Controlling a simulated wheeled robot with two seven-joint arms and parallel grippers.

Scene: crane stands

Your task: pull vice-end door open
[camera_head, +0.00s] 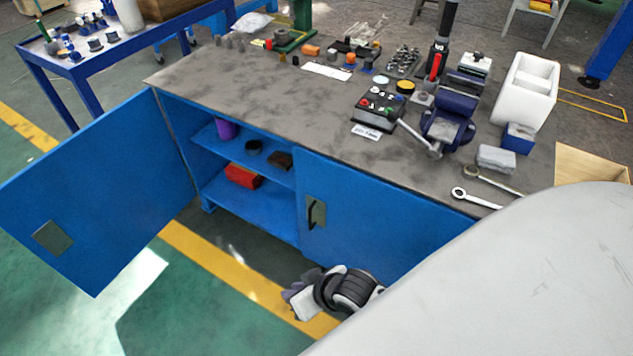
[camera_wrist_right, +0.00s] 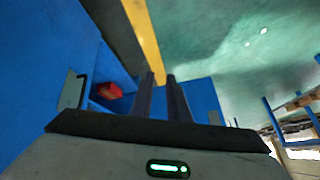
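The blue vice-end door (camera_head: 365,225) is the right-hand door of the workbench, under the vice (camera_head: 450,118), and stands shut. Its dark handle (camera_head: 316,212) is near the door's left edge. The handle plate also shows in the right wrist view (camera_wrist_right: 72,90), left of my fingers. My right gripper (camera_head: 297,293) is low in front of the bench, below the handle and apart from it. In the right wrist view its two dark fingers (camera_wrist_right: 161,80) have a narrow gap with nothing between them. My left gripper is not in view.
The other blue door (camera_head: 100,190) is swung wide open at the left. Shelves behind it hold a red box (camera_head: 243,176) and a purple cup (camera_head: 226,130). My pale arm covers the lower right. Wrenches (camera_head: 475,198) lie near the bench top's front edge.

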